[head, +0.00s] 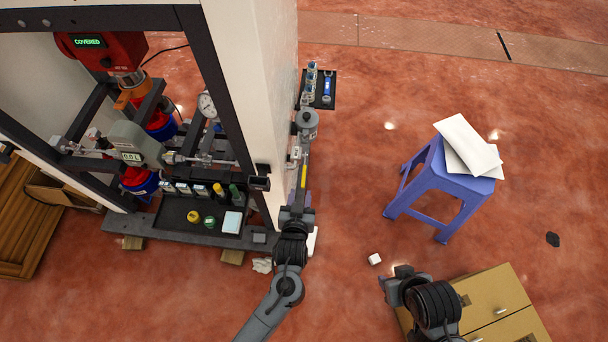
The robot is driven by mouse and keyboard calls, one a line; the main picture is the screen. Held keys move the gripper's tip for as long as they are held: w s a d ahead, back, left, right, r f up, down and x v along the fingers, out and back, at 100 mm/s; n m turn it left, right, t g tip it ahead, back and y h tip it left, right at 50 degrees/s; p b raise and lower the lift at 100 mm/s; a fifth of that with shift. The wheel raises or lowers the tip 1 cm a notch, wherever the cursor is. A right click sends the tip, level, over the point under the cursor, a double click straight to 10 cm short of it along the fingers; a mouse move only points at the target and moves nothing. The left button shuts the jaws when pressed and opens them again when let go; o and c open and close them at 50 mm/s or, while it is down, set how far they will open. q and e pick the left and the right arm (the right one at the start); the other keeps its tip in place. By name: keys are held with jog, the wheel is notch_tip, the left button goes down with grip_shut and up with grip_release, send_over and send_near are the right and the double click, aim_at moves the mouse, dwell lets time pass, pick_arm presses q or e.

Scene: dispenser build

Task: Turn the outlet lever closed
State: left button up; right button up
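A thin yellow bar (303,177), which looks like the outlet lever, stands out on the side of the white cabinet, below a grey cylindrical fitting (306,122). It lies nearly in line with the cabinet's side. My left gripper (297,203) is at the lower end of the yellow bar, close to the cabinet's front corner. Whether its fingers touch or hold the bar is too small to tell. My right gripper (393,284) is at the lower right, well away from the lever, above the floor near a cardboard box; its fingers are not clear.
The white cabinet (262,70) and its dark frame stand left of the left gripper. A small black shelf (322,96) with bottles juts from its side. A black tray (178,214) holds bottles. A blue stool (438,188) and a cardboard box (490,300) stand right; floor between is mostly clear.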

aim_at(303, 179)
pick_arm(q)
jog(key=b+x, duration=0.3)
jog(key=x, duration=0.5)
jog(key=shift+s+d+f, duration=0.1)
jog(key=shift+f, duration=0.05)
jog(key=shift+w+f+b, duration=0.2)
jog(key=shift+w+b, duration=0.2)
jog(key=shift+w, duration=0.25)
grip_shut()
